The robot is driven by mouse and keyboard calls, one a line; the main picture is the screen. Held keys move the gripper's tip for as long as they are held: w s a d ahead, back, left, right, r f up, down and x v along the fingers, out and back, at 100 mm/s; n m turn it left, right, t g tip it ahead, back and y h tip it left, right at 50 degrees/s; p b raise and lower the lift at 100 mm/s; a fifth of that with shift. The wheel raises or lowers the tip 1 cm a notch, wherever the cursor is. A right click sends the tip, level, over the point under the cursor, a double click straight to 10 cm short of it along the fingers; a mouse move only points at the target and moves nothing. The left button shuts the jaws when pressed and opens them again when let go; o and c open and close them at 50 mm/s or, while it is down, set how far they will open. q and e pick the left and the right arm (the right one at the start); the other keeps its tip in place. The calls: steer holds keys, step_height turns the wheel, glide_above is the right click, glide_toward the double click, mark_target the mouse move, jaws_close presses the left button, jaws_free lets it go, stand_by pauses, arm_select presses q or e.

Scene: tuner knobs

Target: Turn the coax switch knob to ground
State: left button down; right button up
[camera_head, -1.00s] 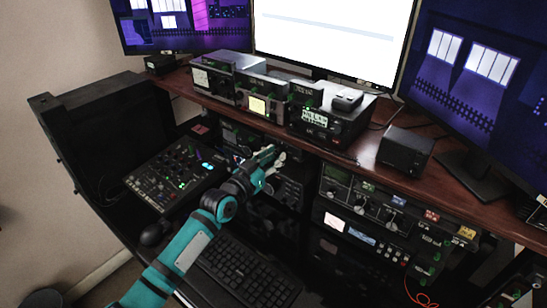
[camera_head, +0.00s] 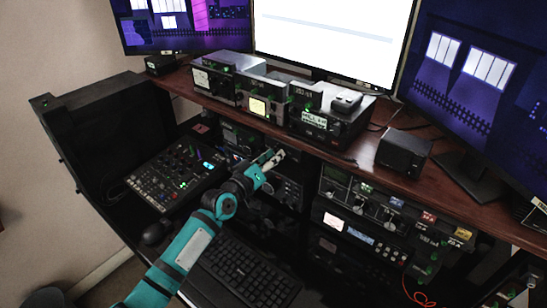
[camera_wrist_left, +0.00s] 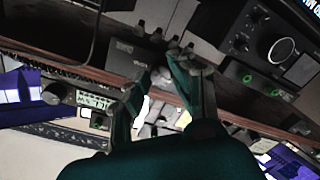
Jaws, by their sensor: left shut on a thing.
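My left gripper (camera_head: 274,158) reaches in from the lower left to a dark unit under the shelf edge. In the left wrist view its two fingers (camera_wrist_left: 158,78) close on a small grey round knob (camera_wrist_left: 161,76), which I take to be the coax switch knob. The knob sits on the face of a small dark box (camera_wrist_left: 132,54) with faint lettering I cannot read. The knob's pointer and the position marks cannot be made out. In the head view the gripper hides the knob. My right gripper is not in view.
Radios (camera_head: 332,120) stand on the wooden shelf (camera_head: 365,150) above the gripper. A mixer panel (camera_head: 178,175) lies to the left and a keyboard (camera_head: 245,270) below. A rack of knobbed units (camera_head: 385,215) is to the right. Room around the gripper is tight.

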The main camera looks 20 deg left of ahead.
arm_select(q)
steer(key=shift+n, duration=0.3)
steer(key=c, duration=1.1)
jaws_free()
steer(key=v, duration=1.2)
